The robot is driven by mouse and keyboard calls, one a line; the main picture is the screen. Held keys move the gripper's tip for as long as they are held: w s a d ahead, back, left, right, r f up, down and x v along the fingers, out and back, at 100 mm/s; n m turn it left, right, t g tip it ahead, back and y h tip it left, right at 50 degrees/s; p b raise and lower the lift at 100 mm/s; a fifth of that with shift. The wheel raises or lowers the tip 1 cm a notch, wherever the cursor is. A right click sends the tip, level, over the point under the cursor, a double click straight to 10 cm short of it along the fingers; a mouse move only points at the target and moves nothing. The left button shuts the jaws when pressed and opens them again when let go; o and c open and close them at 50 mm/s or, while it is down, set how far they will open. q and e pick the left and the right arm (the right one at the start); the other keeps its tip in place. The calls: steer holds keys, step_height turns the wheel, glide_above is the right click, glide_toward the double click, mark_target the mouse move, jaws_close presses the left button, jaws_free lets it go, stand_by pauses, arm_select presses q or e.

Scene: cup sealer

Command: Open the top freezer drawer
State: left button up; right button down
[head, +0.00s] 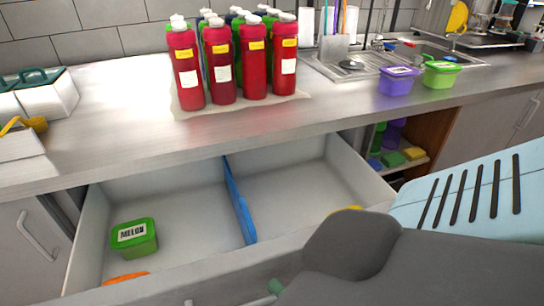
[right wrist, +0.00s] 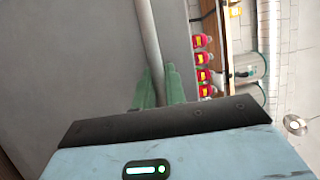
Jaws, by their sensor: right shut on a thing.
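The top drawer (head: 90,240) under the counter stands open in the head view, showing its white inside and a blue divider (head: 240,205). In the right wrist view, the green fingers of my right gripper (right wrist: 160,88) are on either side of the grey bar handle (right wrist: 148,35) and are shut on it. In the head view, only a bit of a green finger (head: 275,287) shows at the drawer front; my own arm hides the rest. My left gripper is in neither view.
In the drawer are a green "MELON" tub (head: 134,237), an orange item (head: 125,278) and a partly hidden yellow item. Red bottles (head: 221,65), a purple tub (head: 397,82) and a green tub (head: 440,74) stand on the counter (head: 120,125). An open shelf (head: 400,165) is right of the drawer.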

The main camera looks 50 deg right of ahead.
steer(key=shift+s+a, duration=0.1)
stand_by(0.3)
steer(key=c, duration=1.5)
jaws_free()
steer(key=shift+o, duration=0.2)
steer(key=b+v, duration=0.1)
steer(key=v, duration=0.6)
steer(key=shift+s+b, duration=0.3)
steer(key=shift+s, duration=0.1)
steer(key=shift+f, duration=0.1)
